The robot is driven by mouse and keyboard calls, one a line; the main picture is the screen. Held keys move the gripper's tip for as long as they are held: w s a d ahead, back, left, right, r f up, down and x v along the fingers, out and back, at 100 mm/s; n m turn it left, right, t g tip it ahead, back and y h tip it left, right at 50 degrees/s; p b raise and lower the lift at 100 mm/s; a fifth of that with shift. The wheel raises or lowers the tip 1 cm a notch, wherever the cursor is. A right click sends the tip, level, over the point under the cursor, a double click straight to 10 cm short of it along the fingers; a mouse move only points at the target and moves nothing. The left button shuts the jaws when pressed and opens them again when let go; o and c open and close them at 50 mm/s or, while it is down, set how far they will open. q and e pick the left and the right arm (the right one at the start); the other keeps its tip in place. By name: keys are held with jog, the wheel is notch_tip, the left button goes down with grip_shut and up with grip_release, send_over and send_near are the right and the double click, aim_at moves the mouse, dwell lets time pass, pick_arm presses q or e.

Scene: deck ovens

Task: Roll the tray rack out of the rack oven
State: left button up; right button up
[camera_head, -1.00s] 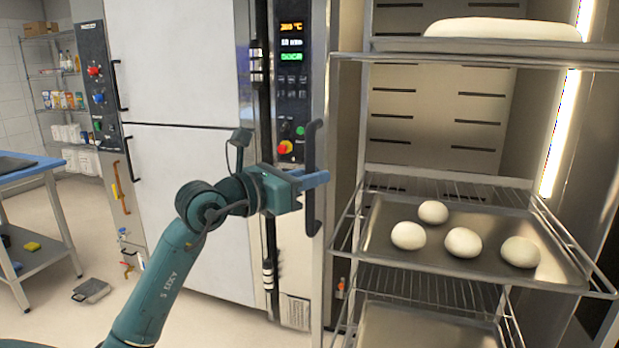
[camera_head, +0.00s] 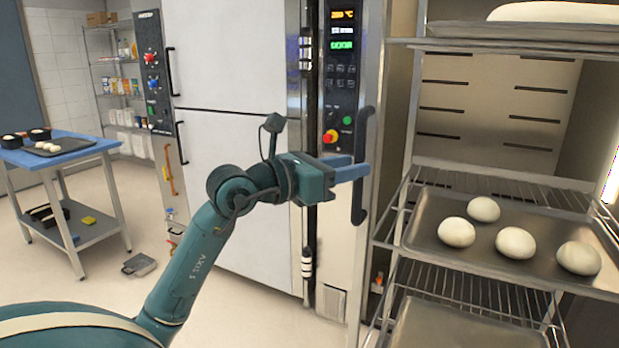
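The tray rack (camera_head: 410,190) stands at the right in the open, lit oven chamber (camera_head: 545,85). It has metal posts and wire shelves. Its middle tray (camera_head: 425,238) carries several pale dough balls (camera_head: 515,242). A larger pale loaf (camera_head: 560,12) lies on the top tray, cut off by the frame. My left gripper (camera_head: 360,171) is left of the rack, with its blue fingers across a black vertical handle (camera_head: 361,205) beside the control panel. Whether the fingers grip the handle or only overlap it is unclear. My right gripper is out of view.
White oven doors (camera_head: 228,165) and a control panel (camera_head: 340,70) stand left of the rack. A blue-topped table (camera_head: 75,158) is at the far left, with shelving (camera_head: 112,75) behind. A grey object (camera_head: 139,264) lies on the otherwise open floor.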

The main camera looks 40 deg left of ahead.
pick_arm(q)
jog(key=b+v, duration=0.2)
jog(key=v, duration=0.8)
jog(key=shift+s+b, duration=0.15)
jog(key=shift+b, duration=0.15)
